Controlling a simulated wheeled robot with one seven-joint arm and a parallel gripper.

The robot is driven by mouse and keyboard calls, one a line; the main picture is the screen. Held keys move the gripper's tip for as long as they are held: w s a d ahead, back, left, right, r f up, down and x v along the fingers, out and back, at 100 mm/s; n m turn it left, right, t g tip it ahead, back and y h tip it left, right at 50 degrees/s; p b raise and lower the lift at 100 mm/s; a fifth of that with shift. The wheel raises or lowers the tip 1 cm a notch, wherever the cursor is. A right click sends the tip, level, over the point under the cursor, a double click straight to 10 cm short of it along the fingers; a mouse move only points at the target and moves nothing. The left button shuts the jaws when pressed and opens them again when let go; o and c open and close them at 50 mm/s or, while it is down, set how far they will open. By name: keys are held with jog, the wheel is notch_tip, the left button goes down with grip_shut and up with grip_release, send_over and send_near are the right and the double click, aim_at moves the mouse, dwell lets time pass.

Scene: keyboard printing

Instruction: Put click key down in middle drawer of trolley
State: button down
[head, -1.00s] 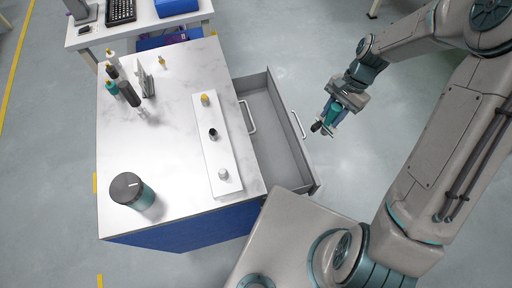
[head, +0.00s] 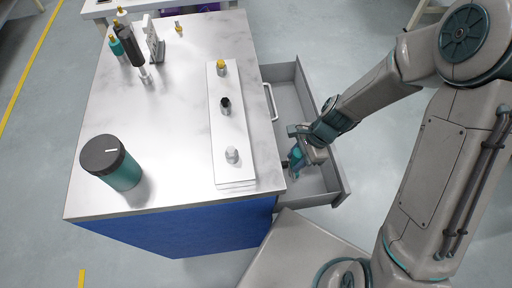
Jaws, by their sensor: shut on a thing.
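The trolley (head: 175,228) has a blue body and a pale marbled top. One drawer (head: 336,190), grey inside, is pulled out on its right side, below a closed drawer's handle (head: 270,102). The part of the drawer's inside that I can see looks empty. My gripper (head: 294,166) points down over the drawer, close to the trolley's side. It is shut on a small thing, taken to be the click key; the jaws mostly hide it. I cannot tell whether it touches the drawer floor.
On the top stand a white strip with three small knobs (head: 226,125), a teal canister with a dark lid (head: 113,161), and several bottles (head: 128,43) at the back. Another table (head: 105,8) stands behind.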

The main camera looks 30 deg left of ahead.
jog(key=shift+b+x, duration=0.3)
jog(key=shift+x, duration=0.7)
jog(key=w+a+f+p, duration=0.1)
jog(key=w+a+f, duration=0.2)
jog(key=w+a, duration=0.8)
jog(key=shift+w+a+f, duration=0.2)
jog(key=shift+w+f, duration=0.1)
jog(key=shift+w, duration=1.05)
jog(key=shift+f, duration=0.1)
jog(key=c, duration=1.1)
grip_release()
jog(key=shift+o, duration=0.2)
